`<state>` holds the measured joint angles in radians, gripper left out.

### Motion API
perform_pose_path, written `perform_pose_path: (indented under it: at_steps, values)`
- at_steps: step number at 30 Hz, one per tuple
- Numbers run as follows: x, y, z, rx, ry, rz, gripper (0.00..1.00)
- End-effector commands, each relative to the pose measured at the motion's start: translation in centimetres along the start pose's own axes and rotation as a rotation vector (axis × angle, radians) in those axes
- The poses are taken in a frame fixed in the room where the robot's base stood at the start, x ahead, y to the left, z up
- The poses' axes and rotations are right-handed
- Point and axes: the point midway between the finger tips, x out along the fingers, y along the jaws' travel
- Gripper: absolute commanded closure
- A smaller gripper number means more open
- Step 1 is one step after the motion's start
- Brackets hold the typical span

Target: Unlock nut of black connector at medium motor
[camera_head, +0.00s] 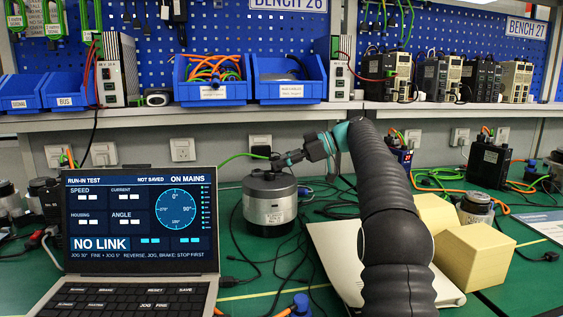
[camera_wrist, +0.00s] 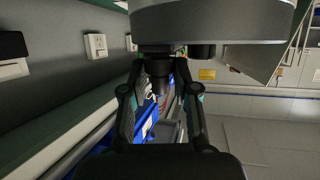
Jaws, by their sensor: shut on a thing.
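A grey cylindrical motor with a dark top (camera_head: 270,208) stands on the green bench, right of the laptop. I take it as the medium motor. Black connectors sit at its top, and a green cable (camera_head: 238,156) runs to them from the left. My gripper (camera_head: 284,160) reaches in from the right at the motor's top edge. In the wrist view the motor's body (camera_wrist: 215,22) fills the top, and a black connector (camera_wrist: 160,72) stands between my two fingers, which are shut on it. The nut itself is too dark to make out. A second dark connector (camera_wrist: 201,51) sits beside it.
A laptop (camera_head: 140,225) showing "NO LINK" stands at the left. Yellowish blocks (camera_head: 475,258), a white panel (camera_head: 330,250) and another motor (camera_head: 475,207) lie at the right. Black cables (camera_head: 300,262) cross the bench around the motor. Blue bins (camera_head: 212,92) line the shelf behind.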

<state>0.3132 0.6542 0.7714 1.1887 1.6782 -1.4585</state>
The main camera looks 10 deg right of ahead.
Motion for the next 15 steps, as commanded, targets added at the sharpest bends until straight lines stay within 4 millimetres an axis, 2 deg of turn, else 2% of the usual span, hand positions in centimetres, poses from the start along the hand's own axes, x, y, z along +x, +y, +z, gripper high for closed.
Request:
perform_pose_path:
  at_steps: [1,2,4,15]
  values:
    - [0.07,0.0,0.09,0.002,-0.001,-0.001,1.0]
    - [0.09,-0.01,0.08,0.002,-0.001,-0.001,0.63]
    - [0.1,-0.01,0.07,0.002,-0.001,-0.001,0.46]
    - [0.09,-0.04,0.04,0.002,0.0,0.002,0.44]
